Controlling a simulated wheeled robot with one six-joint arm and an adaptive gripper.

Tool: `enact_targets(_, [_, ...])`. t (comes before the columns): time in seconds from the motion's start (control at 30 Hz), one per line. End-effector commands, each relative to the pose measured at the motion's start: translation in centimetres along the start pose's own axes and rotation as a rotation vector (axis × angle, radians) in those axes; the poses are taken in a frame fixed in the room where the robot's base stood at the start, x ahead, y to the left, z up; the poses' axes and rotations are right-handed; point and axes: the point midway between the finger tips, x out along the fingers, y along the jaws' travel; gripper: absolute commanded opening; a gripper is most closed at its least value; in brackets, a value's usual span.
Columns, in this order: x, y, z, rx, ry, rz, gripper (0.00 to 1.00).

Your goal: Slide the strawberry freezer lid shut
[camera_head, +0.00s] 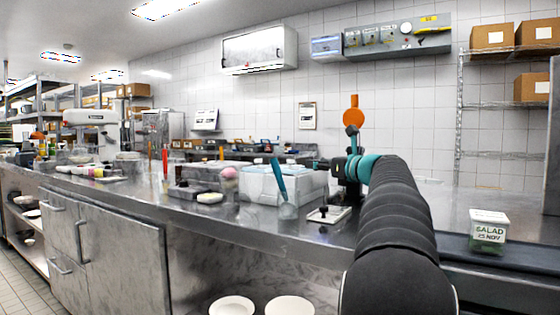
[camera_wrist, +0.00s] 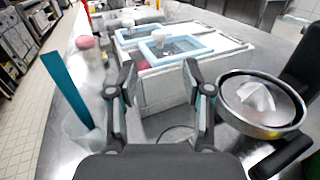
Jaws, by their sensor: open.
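The strawberry freezer is a white box on the steel counter; its front wall (camera_wrist: 185,88) shows in the wrist view, and the box (camera_head: 262,187) is left of my gripper in the head view. Its top has pale blue lid frames (camera_wrist: 205,44) with clear panes, and a small white knob-like piece stands on them. A reddish patch shows near the front edge, between my fingers; I cannot tell what it is. My gripper (camera_wrist: 158,72) is open, its fingers apart in front of the freezer's near side. I see nothing held. Whether a fingertip touches the lid is unclear.
A metal bowl (camera_wrist: 262,104) with something white stands right of my gripper. A teal-handled tool (camera_wrist: 68,88) stands in a clear holder at left. Clear bins (camera_head: 200,178) lie further left on the counter. A salad tub (camera_head: 488,232) stands at far right.

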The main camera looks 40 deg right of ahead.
Motion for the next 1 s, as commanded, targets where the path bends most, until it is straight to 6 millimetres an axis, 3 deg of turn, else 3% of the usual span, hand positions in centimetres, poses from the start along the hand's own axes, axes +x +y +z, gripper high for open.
enact_targets(0.17, [2.2,0.0,0.0,0.0,0.0,0.003,0.5])
enact_targets(0.6, [10.3,0.2,0.1,-0.001,0.001,0.004,0.5])
enact_targets(0.8, [12.7,0.2,0.0,-0.003,0.002,0.002,0.5])
enact_targets(1.0, [13.5,0.2,0.0,-0.003,0.001,0.001,0.5])
